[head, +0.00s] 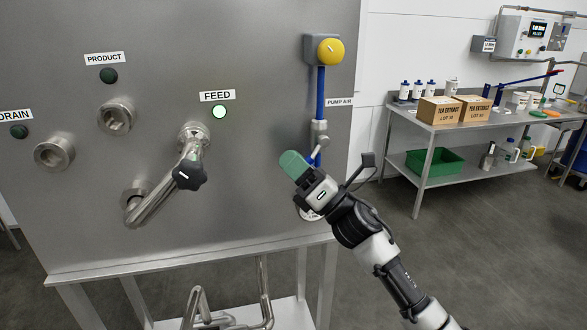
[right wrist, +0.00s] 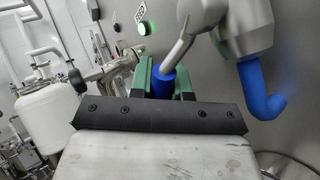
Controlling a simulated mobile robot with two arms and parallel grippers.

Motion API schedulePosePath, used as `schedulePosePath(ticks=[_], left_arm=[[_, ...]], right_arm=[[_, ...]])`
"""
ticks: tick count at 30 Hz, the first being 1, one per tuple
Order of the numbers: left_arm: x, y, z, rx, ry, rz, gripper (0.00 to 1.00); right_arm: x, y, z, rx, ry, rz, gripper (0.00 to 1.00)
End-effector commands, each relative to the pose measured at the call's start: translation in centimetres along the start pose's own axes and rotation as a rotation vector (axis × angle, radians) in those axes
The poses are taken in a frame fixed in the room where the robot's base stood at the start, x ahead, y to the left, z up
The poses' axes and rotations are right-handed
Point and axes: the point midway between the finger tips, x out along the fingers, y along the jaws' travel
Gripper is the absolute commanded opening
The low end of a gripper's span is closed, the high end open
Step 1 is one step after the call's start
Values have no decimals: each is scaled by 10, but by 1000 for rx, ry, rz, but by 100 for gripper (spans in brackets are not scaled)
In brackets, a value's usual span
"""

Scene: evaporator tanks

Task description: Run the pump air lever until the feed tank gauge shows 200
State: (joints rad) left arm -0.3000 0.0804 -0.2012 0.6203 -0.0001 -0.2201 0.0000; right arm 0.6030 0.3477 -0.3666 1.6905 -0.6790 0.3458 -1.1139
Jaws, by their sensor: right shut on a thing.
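The pump air lever has a grey metal arm (right wrist: 186,42) and a blue grip (right wrist: 162,83), seen in the right wrist view. My right gripper (head: 296,167) is shut on the blue grip, with a green finger on each side of it (right wrist: 164,80). In the head view the gripper hides most of the lever, below the grey valve body (head: 319,133) on the blue air pipe (head: 320,95). The "PUMP AIR" label (head: 339,102) is beside the pipe. No readable feed tank gauge shows. My left gripper is not in view.
The steel panel has a lit green FEED lamp (head: 219,112), a black-knobbed feed pipe (head: 188,175) and a yellow knob (head: 330,50). A bench (head: 432,126) with boxes stands at the back right. A white tank (right wrist: 50,112) shows in the wrist view. Floor between is clear.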

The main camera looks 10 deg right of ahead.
Motion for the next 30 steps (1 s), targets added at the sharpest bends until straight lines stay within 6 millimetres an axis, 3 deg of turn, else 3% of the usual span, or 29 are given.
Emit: schedulePosePath(ticks=[8, 9, 14, 23, 30], left_arm=[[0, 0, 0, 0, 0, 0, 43], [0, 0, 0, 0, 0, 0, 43], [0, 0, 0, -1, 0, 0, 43], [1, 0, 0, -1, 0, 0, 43], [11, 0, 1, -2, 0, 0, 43]], right_arm=[[0, 0, 1, 1, -1, -1, 0], [0, 0, 1, 1, -1, -1, 19], [0, 0, 0, 0, -1, 0, 43], [-2, 0, 0, 0, 0, -1, 43], [-36, -2, -2, 0, 1, -3, 43]])
